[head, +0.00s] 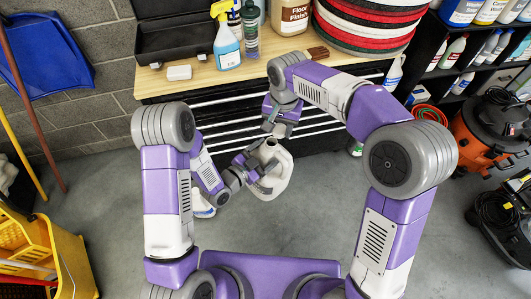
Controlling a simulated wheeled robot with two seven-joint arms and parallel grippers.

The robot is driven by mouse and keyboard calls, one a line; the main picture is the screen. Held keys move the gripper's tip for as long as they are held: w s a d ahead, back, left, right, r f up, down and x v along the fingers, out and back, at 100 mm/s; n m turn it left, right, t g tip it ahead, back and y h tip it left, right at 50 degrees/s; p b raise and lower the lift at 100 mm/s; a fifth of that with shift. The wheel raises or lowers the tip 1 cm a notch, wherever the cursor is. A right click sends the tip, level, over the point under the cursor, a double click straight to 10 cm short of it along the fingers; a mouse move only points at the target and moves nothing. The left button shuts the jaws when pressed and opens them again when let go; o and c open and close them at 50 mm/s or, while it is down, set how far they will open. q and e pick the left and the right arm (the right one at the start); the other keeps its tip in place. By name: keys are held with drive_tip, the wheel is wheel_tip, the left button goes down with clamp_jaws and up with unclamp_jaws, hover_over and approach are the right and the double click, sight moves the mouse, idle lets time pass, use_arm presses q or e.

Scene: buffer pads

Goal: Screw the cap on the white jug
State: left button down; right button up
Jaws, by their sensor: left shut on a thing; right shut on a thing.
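The white jug (272,183) is held in the air in front of the workbench, its neck up toward the bench. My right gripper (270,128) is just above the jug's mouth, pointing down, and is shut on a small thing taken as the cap. The cap is too small and too covered by the fingers to make out. I cannot tell whether it touches the jug's neck.
The wooden workbench (190,87) behind carries an open black case (175,42), a spray bottle (226,45), a white block (179,72) and stacked red and white pads (365,30). A yellow mop bucket (60,250) stands left, an orange vacuum (484,133) right. Floor around the jug is mostly clear.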

sight(273, 133)
drive_tip(key=shift+s+a+r, duration=0.15)
drive_tip(key=shift+a+r, duration=0.6)
drive_tip(key=shift+a, duration=0.15)
drive_tip(key=shift+f, duration=0.1)
drive_tip(key=shift+f, duration=1.95)
drive_tip(key=shift+a, duration=0.1)
drive_tip(key=shift+f, duration=0.85)
drive_tip(key=shift+f, duration=0.6)
